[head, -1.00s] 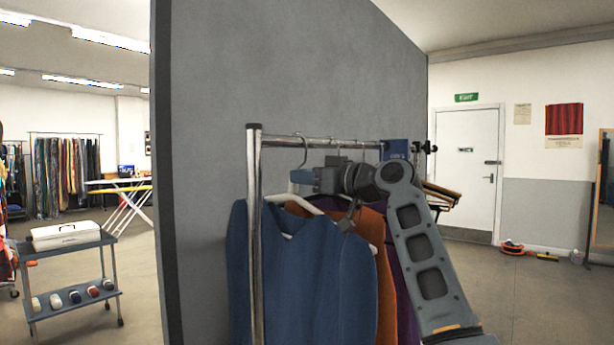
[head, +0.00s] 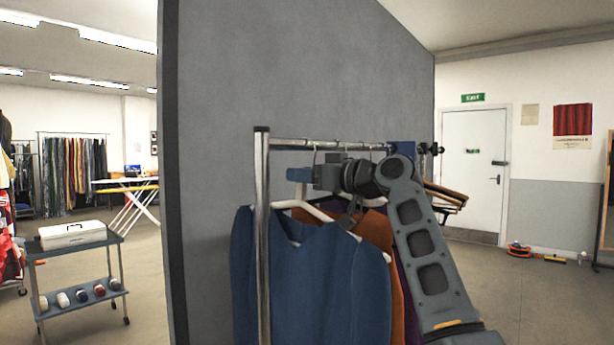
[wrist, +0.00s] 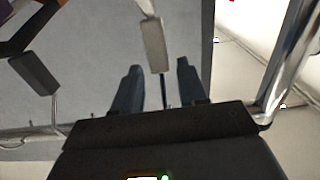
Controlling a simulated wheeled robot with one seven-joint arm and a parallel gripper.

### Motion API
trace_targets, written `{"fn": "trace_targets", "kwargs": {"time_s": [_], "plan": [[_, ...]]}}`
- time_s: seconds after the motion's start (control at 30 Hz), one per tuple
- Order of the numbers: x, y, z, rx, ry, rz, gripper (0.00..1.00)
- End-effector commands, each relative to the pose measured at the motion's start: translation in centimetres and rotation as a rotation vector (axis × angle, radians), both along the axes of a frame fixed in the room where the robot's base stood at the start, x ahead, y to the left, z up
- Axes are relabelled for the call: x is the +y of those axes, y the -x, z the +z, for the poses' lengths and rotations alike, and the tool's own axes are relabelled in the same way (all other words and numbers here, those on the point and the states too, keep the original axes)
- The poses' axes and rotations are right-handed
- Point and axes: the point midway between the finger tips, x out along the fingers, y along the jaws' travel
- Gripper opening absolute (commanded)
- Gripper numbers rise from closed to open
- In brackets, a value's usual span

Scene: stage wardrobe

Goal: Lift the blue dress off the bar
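The blue dress (head: 320,285) hangs on a white hanger (head: 285,204) at the near end of the rail, in front of the other garments. My gripper (head: 300,174) is just under the bar (head: 300,146), at the height of the hanger's neck. In the wrist view, my gripper's fingers (wrist: 160,88) are apart. A pale block (wrist: 154,45) and a thin dark stem (wrist: 165,92) show between them, with gaps on both sides. The stem may be a hanger's hook; I cannot tell for sure. The dress itself cannot be made out in the wrist view.
An orange garment (head: 374,232) hangs close behind the dress, with a purple one beyond. A chrome upright (head: 262,230) stands at the rail's near end. A grey partition (head: 215,150) is close behind. A trolley (head: 75,270) stands at left. Floor is open at right.

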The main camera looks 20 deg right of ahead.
Motion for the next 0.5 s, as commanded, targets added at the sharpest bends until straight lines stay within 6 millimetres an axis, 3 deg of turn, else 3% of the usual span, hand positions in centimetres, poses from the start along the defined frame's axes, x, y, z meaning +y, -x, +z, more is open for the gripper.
{"fn": "trace_targets", "kwargs": {"time_s": [0.33, 0.5], "plan": [[-0.4, 0.2, -0.2, 0.002, 0.0, -0.003, 0.48], [-1.6, 1.8, -0.4, -0.001, 0.001, -0.004, 0.48]]}}
